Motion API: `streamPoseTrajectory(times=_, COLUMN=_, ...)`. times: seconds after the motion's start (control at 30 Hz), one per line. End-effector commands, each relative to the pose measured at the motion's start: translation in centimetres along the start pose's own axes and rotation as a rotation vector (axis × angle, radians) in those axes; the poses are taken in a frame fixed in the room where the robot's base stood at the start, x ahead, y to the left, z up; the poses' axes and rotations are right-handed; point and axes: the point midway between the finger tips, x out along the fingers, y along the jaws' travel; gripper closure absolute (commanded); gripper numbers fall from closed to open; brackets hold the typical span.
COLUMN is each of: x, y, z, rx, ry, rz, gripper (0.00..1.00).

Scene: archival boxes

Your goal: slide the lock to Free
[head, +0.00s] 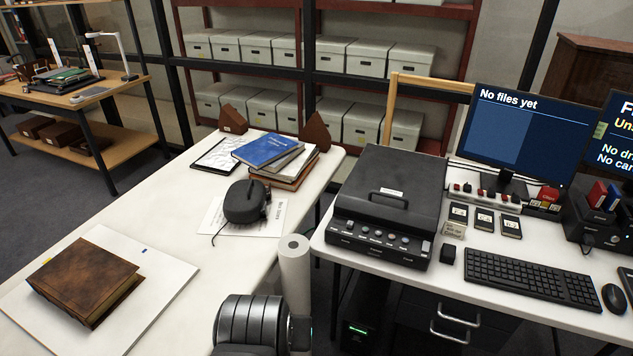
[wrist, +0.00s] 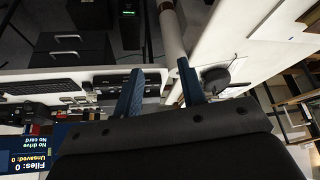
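A black flatbed scanner (head: 405,180) with a handle on its closed lid stands on the right-hand white table. Its front panel (head: 380,236) has a row of round buttons and a small pale patch (head: 427,246) at the right end. No lock or "Free" marking can be made out at this size. In the wrist view my gripper (wrist: 160,66) shows two blue fingers standing apart, with nothing held between them. A dark panel with small buttons (wrist: 125,82), seemingly the scanner's front, lies behind the fingers, not touching them. My gripper is not visible in the head view.
Right of the scanner are several small cards, a keyboard (head: 530,280), a mouse (head: 614,298) and a monitor (head: 515,130). The left table (head: 200,290) carries a brown book (head: 85,280), stacked books (head: 270,155) and a black device (head: 245,202).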

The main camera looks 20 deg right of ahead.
Motion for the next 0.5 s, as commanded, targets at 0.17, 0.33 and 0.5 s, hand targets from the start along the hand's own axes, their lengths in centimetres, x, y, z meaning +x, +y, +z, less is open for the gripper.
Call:
streamPoseTrajectory(times=0.17, x=-0.1, y=-0.1, z=-1.4, rx=0.008, ry=-0.013, rz=-0.014, gripper=0.98)
streamPoseTrajectory(times=0.33, x=-0.1, y=-0.1, z=-4.5, rx=0.023, ry=-0.035, rz=-0.045, gripper=1.0)
streamPoseTrajectory(times=0.5, x=0.4, y=0.1, z=-8.0, rx=0.041, ry=-0.053, rz=-0.08, gripper=1.0)
